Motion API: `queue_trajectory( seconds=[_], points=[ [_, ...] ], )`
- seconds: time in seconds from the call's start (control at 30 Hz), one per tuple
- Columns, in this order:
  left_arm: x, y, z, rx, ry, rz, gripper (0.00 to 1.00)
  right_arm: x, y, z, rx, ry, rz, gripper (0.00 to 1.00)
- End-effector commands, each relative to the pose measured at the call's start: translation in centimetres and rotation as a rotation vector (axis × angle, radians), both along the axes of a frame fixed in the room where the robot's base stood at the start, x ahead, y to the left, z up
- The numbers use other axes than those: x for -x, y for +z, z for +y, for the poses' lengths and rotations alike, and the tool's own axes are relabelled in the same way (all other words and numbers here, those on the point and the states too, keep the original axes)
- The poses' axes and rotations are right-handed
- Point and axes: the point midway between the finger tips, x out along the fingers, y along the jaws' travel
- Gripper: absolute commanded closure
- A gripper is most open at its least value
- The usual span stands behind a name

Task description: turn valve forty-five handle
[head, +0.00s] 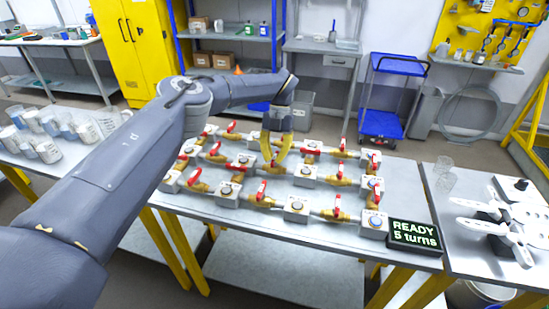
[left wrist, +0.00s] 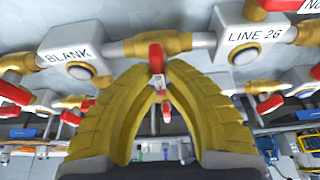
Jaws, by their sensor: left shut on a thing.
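My left gripper (head: 274,160) reaches down from above into the rows of brass valves on the table. In the left wrist view, the yellow fingers of my left gripper (left wrist: 160,72) close in on a red valve handle (left wrist: 156,56) and are shut on it. That handle sits on a brass valve in a pipe between a block marked BLANK (left wrist: 68,57) and a block marked LINE 26 (left wrist: 254,34). I cannot read a forty-five label in either view. My right gripper is not in view.
Several other red-handled valves and white blocks stand close around, such as a block (head: 296,209) in the front row. A black display (head: 413,234) reads READY 5 turns. A side table (head: 470,238) at right holds white tools; cups (head: 40,121) stand at left.

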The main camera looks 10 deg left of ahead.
Motion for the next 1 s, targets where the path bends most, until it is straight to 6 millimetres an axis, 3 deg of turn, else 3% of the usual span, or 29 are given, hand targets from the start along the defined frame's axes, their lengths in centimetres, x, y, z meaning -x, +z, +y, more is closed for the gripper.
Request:
queue_trajectory(
  seconds=[0.47,0.5,0.67,1.0],
  points=[
    [0.09,-0.14,0.01,0.000,-0.011,0.003,1.00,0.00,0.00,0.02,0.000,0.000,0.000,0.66],
    [0.09,-0.14,0.01,0.000,-0.011,0.003,0.85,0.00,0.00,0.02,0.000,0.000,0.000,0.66],
    [0.06,-0.08,0.00,0.000,-0.010,0.002,0.66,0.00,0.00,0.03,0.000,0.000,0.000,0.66],
    [-0.19,0.43,-0.02,-0.001,-0.009,0.000,0.66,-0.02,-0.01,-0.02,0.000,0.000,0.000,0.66]
  ],
)
